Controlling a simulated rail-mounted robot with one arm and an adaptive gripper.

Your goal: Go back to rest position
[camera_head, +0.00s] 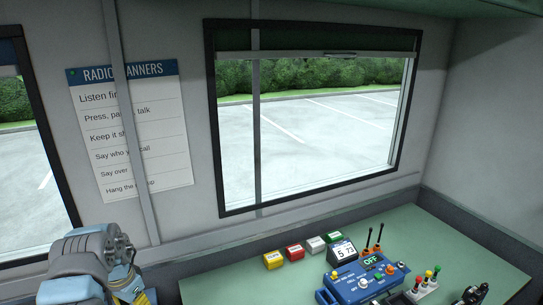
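Part of my arm shows at the lower left of the head view, with grey and light-blue links and a little yellow near the bottom edge. It is cut off by the bottom of the picture. I cannot make out any gripper fingers, so whether they are open or hold anything is hidden. The visible arm parts are in front of the wall, left of the green desk (225,289).
On the desk stand a blue control box (362,283) with a lit OFF display, a small display reading 5 73 (343,251), and yellow (274,260), red (294,252), white (316,244) and green (333,237) blocks. A connector strip (422,290) and a black device (474,294) are at right.

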